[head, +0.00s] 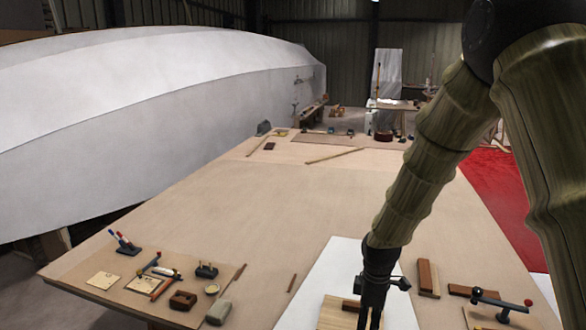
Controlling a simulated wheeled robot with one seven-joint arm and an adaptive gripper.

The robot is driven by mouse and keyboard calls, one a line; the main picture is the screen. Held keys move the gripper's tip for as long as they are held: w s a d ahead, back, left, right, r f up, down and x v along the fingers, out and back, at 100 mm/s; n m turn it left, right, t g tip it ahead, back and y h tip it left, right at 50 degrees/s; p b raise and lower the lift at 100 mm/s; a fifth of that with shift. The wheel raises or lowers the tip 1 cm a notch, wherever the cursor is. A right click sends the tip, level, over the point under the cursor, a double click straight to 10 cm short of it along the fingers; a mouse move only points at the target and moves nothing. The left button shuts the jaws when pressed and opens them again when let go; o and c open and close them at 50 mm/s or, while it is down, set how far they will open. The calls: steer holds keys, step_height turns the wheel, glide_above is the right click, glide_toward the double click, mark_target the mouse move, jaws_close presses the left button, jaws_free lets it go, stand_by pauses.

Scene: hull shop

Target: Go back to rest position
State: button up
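My gripper (370,318) points down at the bottom of the head view, over a white sheet (317,276) on the big table. Two dark fingers show, but their tips reach the picture's lower edge. I cannot tell whether they hold anything. A pale wooden board (331,318) lies beside and behind the gripper, with a brown wooden block (350,305) on it, partly hidden by the fingers. My arm bends down from the upper right.
The table (250,222) has a wide bare middle. A tool board (215,282) with small tools lies front left. Reddish-brown blocks (429,279) and a dark clamp-like tool (498,301) lie right of the gripper. A white hull (150,95) stands left; red covering (497,200) is at right.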

steer(key=s+f+m, duration=0.3)
steer(key=s+f, duration=0.4)
steer(key=f, duration=0.2)
steer(key=s+f+m, duration=0.3)
steer(key=s+f, duration=0.3)
steer(key=f, duration=0.4)
steer(key=s+d+f+m, duration=0.1)
steer(key=s+f+m, duration=0.3)
steer(key=s, duration=0.6)
steer(key=s+d+f+m, duration=0.2)
steer(key=s+f+m, duration=0.2)
steer(key=s, duration=0.7)
steer(key=shift+s+d+f, duration=0.15)
steer(key=shift+s+f, duration=0.15)
steer(key=shift+f, duration=0.55)
